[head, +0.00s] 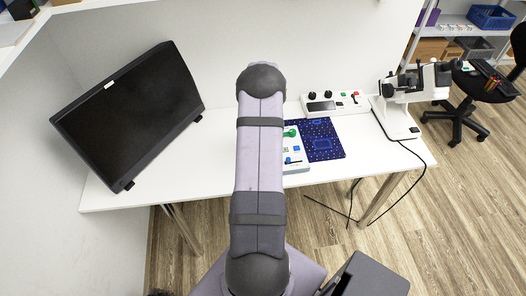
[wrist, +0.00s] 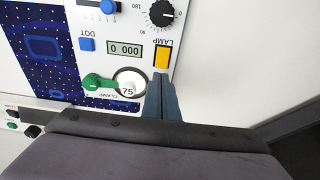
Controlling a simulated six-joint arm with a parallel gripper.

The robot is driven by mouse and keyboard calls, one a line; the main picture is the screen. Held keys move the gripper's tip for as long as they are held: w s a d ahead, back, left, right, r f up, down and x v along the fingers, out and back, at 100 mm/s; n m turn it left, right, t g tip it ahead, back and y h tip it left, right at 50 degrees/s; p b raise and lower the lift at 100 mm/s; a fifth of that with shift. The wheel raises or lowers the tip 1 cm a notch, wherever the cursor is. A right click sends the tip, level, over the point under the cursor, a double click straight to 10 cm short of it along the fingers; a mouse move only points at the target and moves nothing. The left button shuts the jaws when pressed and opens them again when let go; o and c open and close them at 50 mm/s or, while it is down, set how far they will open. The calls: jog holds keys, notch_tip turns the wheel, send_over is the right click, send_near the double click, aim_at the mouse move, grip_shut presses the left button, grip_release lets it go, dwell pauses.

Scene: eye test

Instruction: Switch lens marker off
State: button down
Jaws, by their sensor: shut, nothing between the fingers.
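The white instrument panel (wrist: 205,45) fills the upper middle of the wrist view. It has a blue button marked DOT (wrist: 87,44), a blue control (wrist: 108,6) at the top edge, a display reading 0 000 (wrist: 124,48), a black dial (wrist: 163,13), and a yellow LAMP switch (wrist: 162,57). A green CLAMP lever (wrist: 93,82) lies beside a round lens marked 75 (wrist: 129,84). My gripper (wrist: 162,78) is shut and empty, its tips close to the yellow switch; contact cannot be told. In the head view the panel (head: 295,165) is partly hidden by my arm, as is my gripper.
A dark blue patterned mat (head: 322,140) lies by the panel. A white control box (head: 336,104) stands behind it. A white microscope-like device (head: 398,115) is at the right with a cable. A black monitor (head: 130,110) stands at the left. White table (head: 205,165) is bare between.

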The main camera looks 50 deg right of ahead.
jog(key=shift+f+b, duration=0.65)
jog(key=shift+f, duration=0.35)
dwell(0.4)
notch_tip(320, 180, up, 7)
jog(key=p, duration=0.4)
jog(key=shift+p, duration=0.3)
dwell(0.4)
dwell(0.4)
